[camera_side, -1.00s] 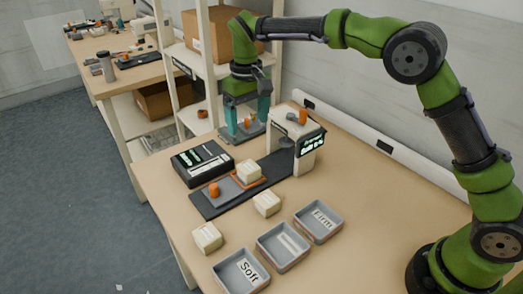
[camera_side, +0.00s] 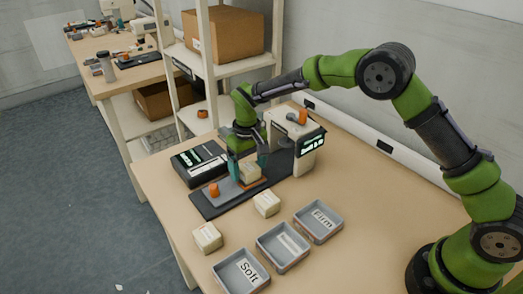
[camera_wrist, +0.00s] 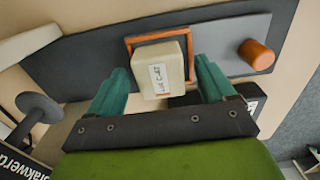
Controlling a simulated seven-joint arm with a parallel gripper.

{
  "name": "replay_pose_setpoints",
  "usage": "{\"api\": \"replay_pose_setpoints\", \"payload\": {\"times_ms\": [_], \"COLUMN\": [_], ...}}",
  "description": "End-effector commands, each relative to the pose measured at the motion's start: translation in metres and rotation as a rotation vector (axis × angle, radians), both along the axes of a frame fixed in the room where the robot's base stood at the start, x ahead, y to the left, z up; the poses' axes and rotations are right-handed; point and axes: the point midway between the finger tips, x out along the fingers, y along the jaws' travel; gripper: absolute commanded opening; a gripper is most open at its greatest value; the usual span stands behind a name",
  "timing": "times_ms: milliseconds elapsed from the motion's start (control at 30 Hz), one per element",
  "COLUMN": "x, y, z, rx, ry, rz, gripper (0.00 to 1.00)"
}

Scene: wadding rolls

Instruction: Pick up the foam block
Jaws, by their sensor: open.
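A cream foam block (camera_side: 250,173) with a white label sits on the orange-framed spot (camera_wrist: 131,42) of a grey plate. The block (camera_wrist: 160,70) also shows in the wrist view, between and slightly beyond the two teal fingers. My gripper (camera_side: 248,170) is open, low over the plate, with one finger on each side of the block. In the wrist view my gripper (camera_wrist: 160,82) shows a gap beside the block, clearest on the right. Two more cream blocks lie on the table, one near the plate (camera_side: 267,203) and one further left (camera_side: 207,238).
A press-like machine (camera_side: 297,142) stands right behind the block. A black device (camera_side: 199,161) lies to the left. An orange knob (camera_side: 214,190) stands on the plate. Trays marked Soft (camera_side: 241,273) and Firm (camera_side: 318,221), with another tray (camera_side: 283,247) between them, stand in front.

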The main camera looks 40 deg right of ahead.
Motion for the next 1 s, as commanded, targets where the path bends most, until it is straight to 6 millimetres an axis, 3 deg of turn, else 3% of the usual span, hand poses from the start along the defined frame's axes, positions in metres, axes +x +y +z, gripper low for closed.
{"api": "replay_pose_setpoints", "payload": {"times_ms": [300, 667, 1000], "x": [0.0001, 0.0002, 0.0004], "y": [0.0002, 0.0003, 0.0003], "z": [-0.0055, -0.0051, -0.0004], "rx": [0.001, 0.001, 0.001], "ry": [-0.001, -0.001, -0.002], "rz": [0.000, 0.000, 0.000], "gripper": [0.81, 0.29, 0.29]}}
